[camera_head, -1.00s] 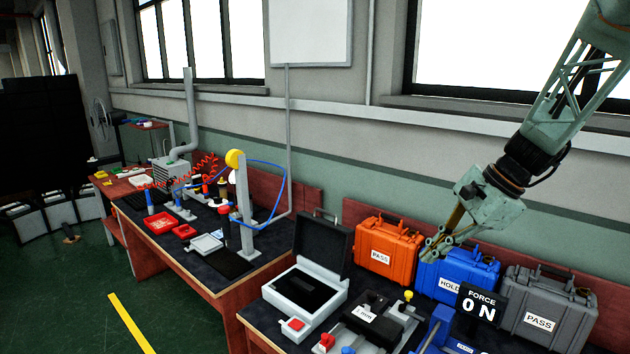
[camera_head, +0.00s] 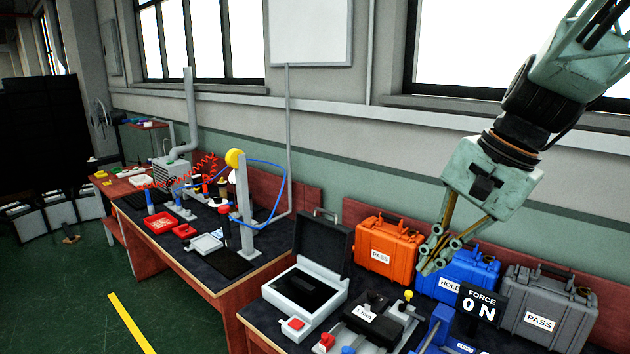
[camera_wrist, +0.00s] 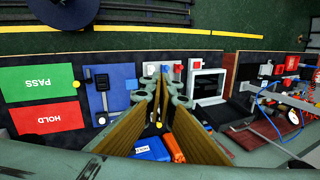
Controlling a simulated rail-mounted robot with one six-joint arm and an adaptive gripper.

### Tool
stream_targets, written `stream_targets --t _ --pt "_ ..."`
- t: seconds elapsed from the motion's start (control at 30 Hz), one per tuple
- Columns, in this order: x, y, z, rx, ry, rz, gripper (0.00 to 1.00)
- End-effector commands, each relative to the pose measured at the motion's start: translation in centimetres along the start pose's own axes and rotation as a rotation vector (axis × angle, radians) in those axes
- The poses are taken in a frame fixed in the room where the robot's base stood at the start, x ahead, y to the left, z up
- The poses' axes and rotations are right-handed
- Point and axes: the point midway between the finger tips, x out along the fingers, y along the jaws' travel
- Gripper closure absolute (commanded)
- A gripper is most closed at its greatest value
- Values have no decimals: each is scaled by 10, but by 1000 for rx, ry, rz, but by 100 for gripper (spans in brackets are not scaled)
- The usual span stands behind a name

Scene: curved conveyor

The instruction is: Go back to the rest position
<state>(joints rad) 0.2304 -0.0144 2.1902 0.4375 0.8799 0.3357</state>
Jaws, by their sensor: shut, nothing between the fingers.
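My gripper (camera_head: 437,250) hangs at the right of the head view, above the bench and in front of the orange and blue cases. Its fingers are together with nothing between them. In the wrist view my gripper (camera_wrist: 163,84) points down over the bench, its fingertips meeting near the middle of the picture. The fingers hide part of the bench there.
An open grey case (camera_head: 306,290) stands left. A post with a yellow knob (camera_head: 235,158) rises on the far bench.

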Motion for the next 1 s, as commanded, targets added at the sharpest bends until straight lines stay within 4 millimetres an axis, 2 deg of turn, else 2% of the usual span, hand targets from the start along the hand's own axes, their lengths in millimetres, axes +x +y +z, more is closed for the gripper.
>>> stream_targets --t 0.4,1.0 --pt "-29 31 60 -223 58 46 100" --pt "-59 90 129 -532 144 120 100"
